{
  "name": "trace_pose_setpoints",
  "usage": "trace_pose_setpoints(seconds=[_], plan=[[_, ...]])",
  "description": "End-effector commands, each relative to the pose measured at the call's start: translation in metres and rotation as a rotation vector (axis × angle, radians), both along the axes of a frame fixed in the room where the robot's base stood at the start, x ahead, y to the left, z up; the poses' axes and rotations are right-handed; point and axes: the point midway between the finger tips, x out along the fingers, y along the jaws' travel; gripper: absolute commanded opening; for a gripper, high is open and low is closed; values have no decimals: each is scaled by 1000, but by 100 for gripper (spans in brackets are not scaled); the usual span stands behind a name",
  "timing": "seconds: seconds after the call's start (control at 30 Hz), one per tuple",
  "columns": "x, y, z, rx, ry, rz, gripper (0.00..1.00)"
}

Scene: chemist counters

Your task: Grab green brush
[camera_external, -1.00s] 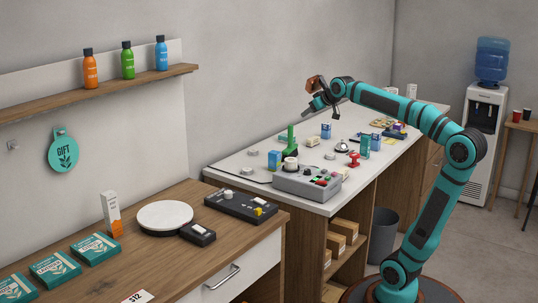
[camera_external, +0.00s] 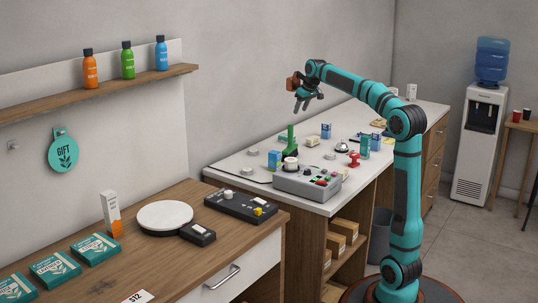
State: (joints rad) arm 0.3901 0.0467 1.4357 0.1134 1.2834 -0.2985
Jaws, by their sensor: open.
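A green upright object (camera_external: 291,137), which looks like the green brush, stands on the white-topped counter (camera_external: 232,172), behind a small round white item. Its base is partly hidden. My gripper (camera_external: 303,108) is open and empty. It hangs in the air above the counter, higher than the green object and slightly to its right in the picture, fingers pointing down. It touches nothing.
A grey control box (camera_external: 307,182) stands at the counter's front edge. The air around my gripper is clear.

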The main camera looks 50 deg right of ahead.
Motion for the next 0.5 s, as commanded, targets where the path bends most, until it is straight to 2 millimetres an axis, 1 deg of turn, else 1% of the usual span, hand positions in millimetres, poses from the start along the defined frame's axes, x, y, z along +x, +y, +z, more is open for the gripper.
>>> trace_pose_setpoints(seconds=[0.2, 0.5], plan=[[14, -1, -36, 1, 3, 0, 49], [34, -3, -84, 1, 2, 0, 49]])
